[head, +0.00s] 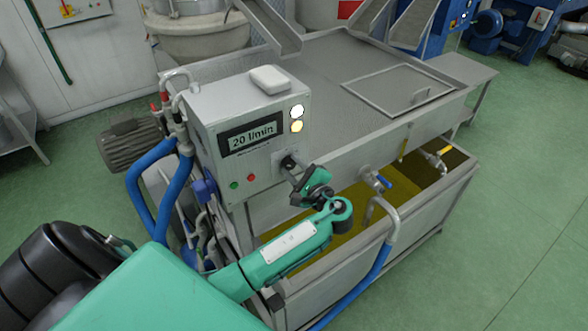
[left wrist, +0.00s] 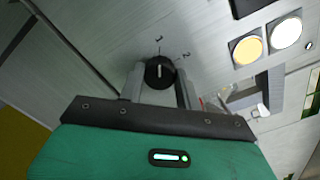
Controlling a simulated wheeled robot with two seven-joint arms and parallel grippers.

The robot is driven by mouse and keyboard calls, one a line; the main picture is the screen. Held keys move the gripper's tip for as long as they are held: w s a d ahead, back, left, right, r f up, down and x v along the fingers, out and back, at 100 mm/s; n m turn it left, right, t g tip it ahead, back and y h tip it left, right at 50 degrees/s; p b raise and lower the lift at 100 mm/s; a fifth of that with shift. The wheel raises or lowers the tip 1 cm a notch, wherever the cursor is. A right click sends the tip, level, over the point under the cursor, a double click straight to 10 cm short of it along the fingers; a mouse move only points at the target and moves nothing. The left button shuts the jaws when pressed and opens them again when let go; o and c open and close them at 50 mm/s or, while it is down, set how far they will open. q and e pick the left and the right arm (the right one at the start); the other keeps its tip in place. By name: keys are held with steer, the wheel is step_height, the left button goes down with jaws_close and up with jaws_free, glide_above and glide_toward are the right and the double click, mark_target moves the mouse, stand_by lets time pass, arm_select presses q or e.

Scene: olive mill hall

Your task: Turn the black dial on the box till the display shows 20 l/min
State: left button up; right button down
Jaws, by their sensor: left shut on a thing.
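The grey metal box (head: 210,115) stands at the edge of the steel tank in the head view. Its display (head: 252,136) reads "20 l/min". The black dial (left wrist: 160,72) shows in the left wrist view, with a white pointer line and small marks around it. My left gripper (left wrist: 162,85) is shut on the dial, one finger on each side of it. In the head view my left gripper (head: 291,163) reaches the box's front face at lower right and mostly hides the dial. My right gripper is in neither view.
Two round lamps, white (head: 297,111) and amber (head: 296,126), sit right of the display. Green and red buttons (head: 250,177) lie below it. Blue hoses (head: 150,160) run left of the box. A tank of yellow-green liquid (head: 385,195) lies below my left arm.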

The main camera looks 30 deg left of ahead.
arm_select(q)
steer(key=o, duration=1)
steer(key=shift+s+d, duration=0.1)
steer(key=b+v, duration=0.5)
steer(key=v, duration=0.8)
steer(key=shift+d, duration=0.3)
steer(key=shift+s, duration=0.15)
